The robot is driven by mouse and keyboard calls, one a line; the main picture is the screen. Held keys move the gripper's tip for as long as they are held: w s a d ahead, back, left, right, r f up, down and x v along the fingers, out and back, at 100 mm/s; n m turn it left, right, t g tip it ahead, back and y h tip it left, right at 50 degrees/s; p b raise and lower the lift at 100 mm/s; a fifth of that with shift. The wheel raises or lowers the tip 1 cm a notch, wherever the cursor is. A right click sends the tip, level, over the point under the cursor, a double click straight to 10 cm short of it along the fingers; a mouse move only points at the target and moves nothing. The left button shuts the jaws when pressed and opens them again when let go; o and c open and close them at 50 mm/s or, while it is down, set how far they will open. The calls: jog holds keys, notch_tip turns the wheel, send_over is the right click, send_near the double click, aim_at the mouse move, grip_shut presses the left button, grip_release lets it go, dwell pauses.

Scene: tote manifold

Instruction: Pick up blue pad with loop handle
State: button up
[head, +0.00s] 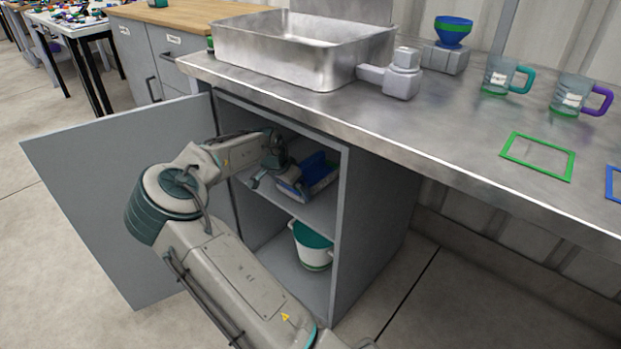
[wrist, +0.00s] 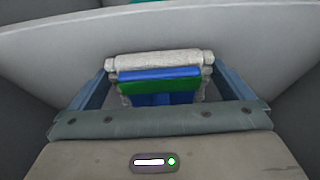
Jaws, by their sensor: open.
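The blue pad (head: 316,163) shows in the head view, standing in a small tray (head: 294,190) on the upper shelf of the open cabinet. In the wrist view a blue band with green below it (wrist: 160,84) lies ahead of my gripper, in front of a pale bar; I take this to be the pad, but its loop handle is not clear. My gripper (wrist: 158,78) is open, with a blue-grey finger at either side of the blue and green part. I cannot tell whether the fingers touch it. In the head view my gripper (head: 268,178) is inside the cabinet, left of the pad.
The cabinet door (head: 125,190) stands open at the left. A white and teal bucket (head: 312,246) sits on the lower shelf. The metal countertop (head: 450,115) above carries a sink (head: 300,45), mugs and a green frame (head: 538,156). The cabinet's side wall and shelf are close around my arm.

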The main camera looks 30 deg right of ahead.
jog(key=c, duration=1.1)
jog(key=shift+r, duration=0.2)
